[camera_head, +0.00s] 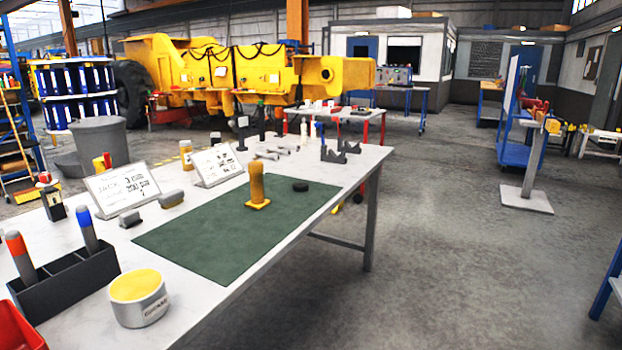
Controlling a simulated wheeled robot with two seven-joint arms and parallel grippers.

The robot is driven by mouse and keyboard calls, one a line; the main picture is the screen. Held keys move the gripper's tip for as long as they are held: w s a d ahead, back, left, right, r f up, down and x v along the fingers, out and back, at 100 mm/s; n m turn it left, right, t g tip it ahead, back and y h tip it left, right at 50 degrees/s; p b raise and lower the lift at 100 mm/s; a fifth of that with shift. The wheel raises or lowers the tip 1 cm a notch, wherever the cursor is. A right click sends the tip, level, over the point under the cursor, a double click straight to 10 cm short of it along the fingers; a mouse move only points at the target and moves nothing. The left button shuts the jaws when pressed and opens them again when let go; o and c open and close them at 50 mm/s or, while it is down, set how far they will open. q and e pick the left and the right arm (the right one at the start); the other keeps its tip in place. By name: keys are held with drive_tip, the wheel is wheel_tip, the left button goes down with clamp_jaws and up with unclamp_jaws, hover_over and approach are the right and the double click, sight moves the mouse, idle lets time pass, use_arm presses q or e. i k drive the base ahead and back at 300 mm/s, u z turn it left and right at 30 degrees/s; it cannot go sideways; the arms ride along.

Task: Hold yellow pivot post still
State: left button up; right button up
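The yellow pivot post (257,184) stands upright on a flat yellow base on the dark green mat (215,245). The mat lies on the white workbench. Nothing touches the post. Neither of my grippers shows in the head view, so their state cannot be seen.
A black puck (300,186) lies on the mat right of the post. Written sign boards (122,189) stand behind the mat. A yellow-topped tin (139,298) and a black holder (66,285) sit at the bench's near left. Bare floor (440,240) lies right of the bench.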

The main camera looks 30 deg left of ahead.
sight(255, 168)
drive_tip(key=i, duration=3.8)
drive_tip(key=u, duration=3.95)
